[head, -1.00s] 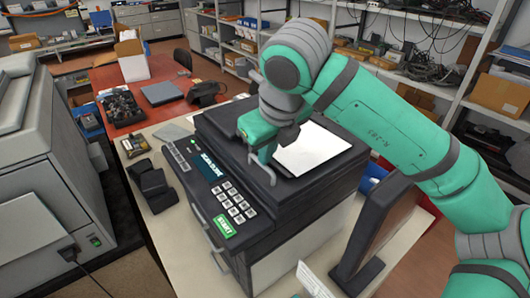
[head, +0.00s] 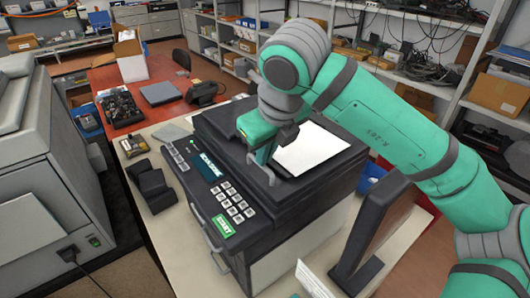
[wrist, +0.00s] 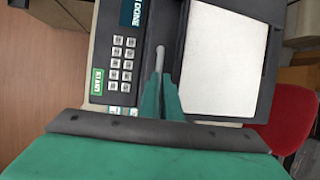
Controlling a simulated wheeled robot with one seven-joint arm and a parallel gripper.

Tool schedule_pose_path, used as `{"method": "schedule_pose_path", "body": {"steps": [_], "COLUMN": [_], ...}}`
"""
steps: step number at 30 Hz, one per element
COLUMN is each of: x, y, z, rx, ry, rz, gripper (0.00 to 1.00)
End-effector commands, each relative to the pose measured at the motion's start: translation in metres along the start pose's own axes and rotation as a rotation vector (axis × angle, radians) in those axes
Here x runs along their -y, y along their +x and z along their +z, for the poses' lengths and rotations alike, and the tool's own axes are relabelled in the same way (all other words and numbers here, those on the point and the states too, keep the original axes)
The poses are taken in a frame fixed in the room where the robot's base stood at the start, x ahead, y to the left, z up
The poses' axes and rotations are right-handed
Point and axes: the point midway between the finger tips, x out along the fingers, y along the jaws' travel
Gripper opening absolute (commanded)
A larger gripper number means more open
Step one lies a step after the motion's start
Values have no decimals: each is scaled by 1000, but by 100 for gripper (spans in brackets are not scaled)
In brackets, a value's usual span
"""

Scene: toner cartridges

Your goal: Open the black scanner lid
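The black scanner lid (head: 225,123) lies flat and down on top of the copier, with a white rectangle on its upper face. A thin grey handle (wrist: 160,56) runs along the lid's front edge, beside the keypad panel. My gripper (head: 262,158) is at this handle, pointing down. In the wrist view, my gripper's two green fingers (wrist: 161,78) are close together, one on each side of the handle's end, and look shut on it. The fingers hide part of the handle.
The copier's keypad panel (head: 215,190) with a green start button faces the front. A black monitor (head: 375,225) stands close on the right, below my arm. A black device (head: 152,185) lies left of the copier. A red table (head: 130,75) stands behind.

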Motion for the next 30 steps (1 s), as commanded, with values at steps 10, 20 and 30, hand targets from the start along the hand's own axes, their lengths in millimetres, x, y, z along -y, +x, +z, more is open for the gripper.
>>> {"method": "schedule_pose_path", "body": {"steps": [10,20,30], "x": [0,1,1], "y": [0,-34,-92], "z": [0,0,0], "rx": [0,2,0], "ry": [0,1,1], "rz": [0,-4,-2], "gripper": [28,28,28]}}
